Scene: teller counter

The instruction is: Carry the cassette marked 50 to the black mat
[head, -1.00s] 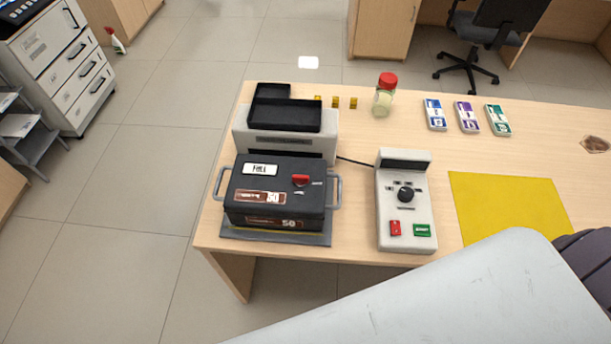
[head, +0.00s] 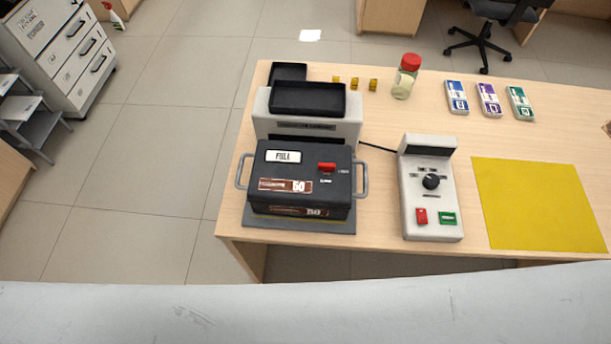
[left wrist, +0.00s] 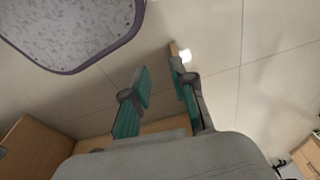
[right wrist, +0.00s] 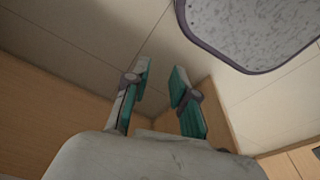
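The cassette marked 50 (head: 297,183) is a dark box with a grey handle on each side, a white FULL label, a red latch on top and brown 50 labels. It sits upright on a dark base at the front left of the counter, against the white machine. The black mat is not recognisable in any view. My left gripper (left wrist: 162,85) shows in the left wrist view with its fingers apart and nothing between them. My right gripper (right wrist: 160,80) shows in the right wrist view, also open and empty. Neither gripper appears in the head view.
The white machine (head: 350,118) with black trays stands behind the cassette. A control box (head: 430,195) and a yellow mat (head: 538,205) lie to the right. A jar (head: 405,77) and several banknote bundles (head: 457,97) are farther back.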

